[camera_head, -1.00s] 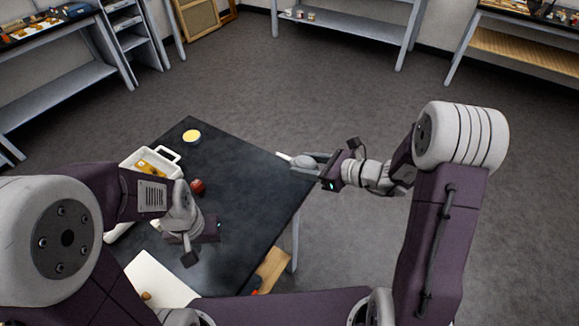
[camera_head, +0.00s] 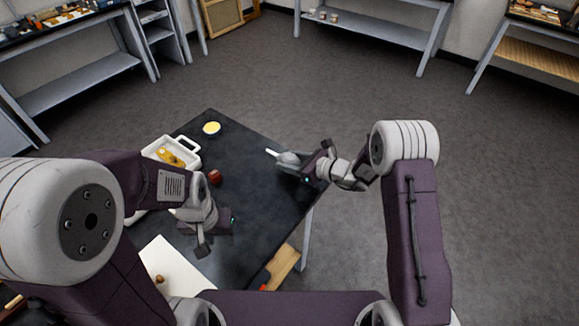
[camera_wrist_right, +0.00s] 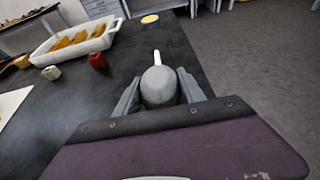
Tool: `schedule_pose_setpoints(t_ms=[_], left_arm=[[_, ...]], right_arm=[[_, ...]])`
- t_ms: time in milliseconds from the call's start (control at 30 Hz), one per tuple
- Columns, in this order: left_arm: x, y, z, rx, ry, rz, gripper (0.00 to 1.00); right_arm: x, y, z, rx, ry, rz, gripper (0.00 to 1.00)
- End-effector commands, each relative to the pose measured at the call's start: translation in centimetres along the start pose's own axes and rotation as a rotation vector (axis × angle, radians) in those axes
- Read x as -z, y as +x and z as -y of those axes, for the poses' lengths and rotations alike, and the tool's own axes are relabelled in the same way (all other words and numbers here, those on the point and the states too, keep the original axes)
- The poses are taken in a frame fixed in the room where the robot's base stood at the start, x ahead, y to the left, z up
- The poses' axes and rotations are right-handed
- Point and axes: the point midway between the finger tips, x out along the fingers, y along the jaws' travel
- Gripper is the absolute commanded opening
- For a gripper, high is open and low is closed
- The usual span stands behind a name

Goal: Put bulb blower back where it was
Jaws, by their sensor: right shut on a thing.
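The bulb blower is a grey rounded bulb with a thin white nozzle. My right gripper (camera_head: 294,166) is shut on the bulb blower (camera_head: 287,158) over the right corner area of the dark table (camera_head: 250,205). In the right wrist view the bulb blower (camera_wrist_right: 158,84) sits between the two fingers of the gripper (camera_wrist_right: 158,92), nozzle pointing away. I cannot tell whether it touches the table. My left gripper (camera_head: 203,240) is over the table's left part, and its fingers are too unclear to judge.
A white tray (camera_head: 190,143) with yellow-brown pieces stands at the table's left. A yellow-topped round thing (camera_head: 211,128), a dark red object (camera_head: 215,178) and a white board (camera_head: 185,270) are also on the table. A small pale block (camera_wrist_right: 51,73) is near the tray. The table's middle is clear.

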Motion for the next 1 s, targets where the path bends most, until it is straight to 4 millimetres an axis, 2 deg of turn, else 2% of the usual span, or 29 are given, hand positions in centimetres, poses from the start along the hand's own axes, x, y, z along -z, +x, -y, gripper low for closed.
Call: schedule_pose_setpoints(t_ms=[33,133,567,600,633,667,1000], left_arm=[[0.0,0.0,0.0,0.000,0.000,0.000,0.36],[0.0,-0.1,0.0,0.000,0.000,0.000,0.36],[-0.1,0.5,0.0,0.000,0.000,0.000,0.36],[0.0,0.3,0.0,0.000,0.000,0.000,0.36],[0.0,0.3,0.0,0.000,0.000,0.000,0.36],[0.0,0.3,0.0,0.000,0.000,0.000,0.36],[0.0,-0.1,0.0,0.000,0.000,0.000,0.36]], right_arm=[[1.1,0.4,-0.1,-0.001,0.006,-0.004,0.00],[2.5,0.9,-0.1,-0.001,0.004,-0.003,0.00],[3.3,1.3,0.0,0.000,0.001,-0.001,0.00],[3.1,1.2,0.0,0.000,0.001,-0.001,0.58],[3.1,1.2,0.0,0.000,0.001,-0.001,0.66],[3.1,1.2,0.0,0.000,0.001,-0.001,0.68],[2.7,1.0,0.0,0.000,0.001,-0.001,0.68]])
